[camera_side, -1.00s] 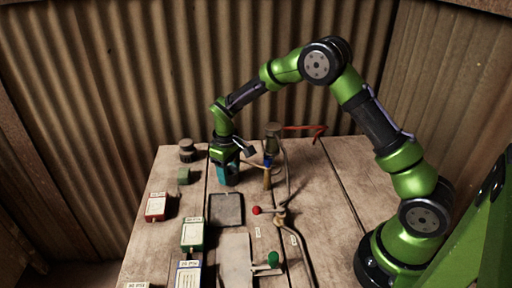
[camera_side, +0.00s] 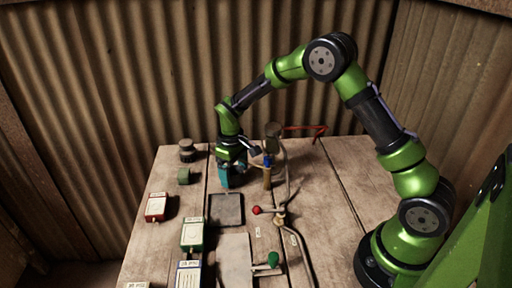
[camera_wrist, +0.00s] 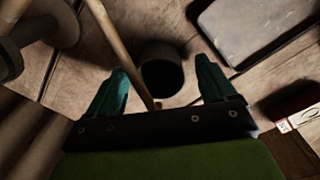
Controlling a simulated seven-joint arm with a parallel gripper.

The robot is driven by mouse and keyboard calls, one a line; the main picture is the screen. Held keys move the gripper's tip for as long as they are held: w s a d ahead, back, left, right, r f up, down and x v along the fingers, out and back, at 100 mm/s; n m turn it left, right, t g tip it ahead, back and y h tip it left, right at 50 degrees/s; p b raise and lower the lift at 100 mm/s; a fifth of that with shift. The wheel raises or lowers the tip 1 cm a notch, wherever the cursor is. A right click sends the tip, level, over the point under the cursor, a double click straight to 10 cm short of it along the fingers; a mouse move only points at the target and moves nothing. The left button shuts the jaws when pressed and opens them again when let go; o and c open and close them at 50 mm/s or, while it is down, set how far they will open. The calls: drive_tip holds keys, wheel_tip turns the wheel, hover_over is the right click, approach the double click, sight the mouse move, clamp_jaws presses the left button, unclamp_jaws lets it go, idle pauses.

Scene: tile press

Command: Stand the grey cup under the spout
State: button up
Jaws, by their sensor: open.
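The grey cup (camera_wrist: 162,76) shows in the wrist view as a dark, round-mouthed cup on the table, between and just beyond my two teal fingertips. My gripper (camera_wrist: 160,80) is open, with one finger on each side of the cup and a visible gap. A thin brass-coloured pipe, which looks like the spout (camera_wrist: 124,52), runs from the top edge down past the cup's left side. Its tip lies near the cup's lower rim in the picture; its height above the cup cannot be told. In the side view my gripper (camera_side: 225,178) is low over the table and mostly hides the cup.
A dark flat tray (camera_side: 226,210) lies in front of my gripper. A brass post (camera_side: 267,180) and a red-knobbed lever (camera_side: 257,210) are close on the right.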

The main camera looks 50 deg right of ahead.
wheel_tip(320, 180, up, 17)
drive_tip(key=shift+a, duration=0.2)
idle(0.5)
drive_tip(key=s+a+r+m+t+y, duration=0.1)
drive_tip(key=s+r+m+t, duration=0.2)
drive_tip(key=s, duration=0.9)
drive_tip(key=s+a+r+m+t+y, duration=0.1)
drive_tip(key=s+r+m+t, duration=0.1)
drive_tip(key=s, duration=1)
drive_tip(key=shift+a+r+m+t, duration=0.4)
drive_tip(key=shift+r+t, duration=0.3)
drive_tip(key=shift+t, duration=0.4)
drive_tip(key=shift+s, duration=0.1)
drive_tip(key=shift+c, duration=0.3)
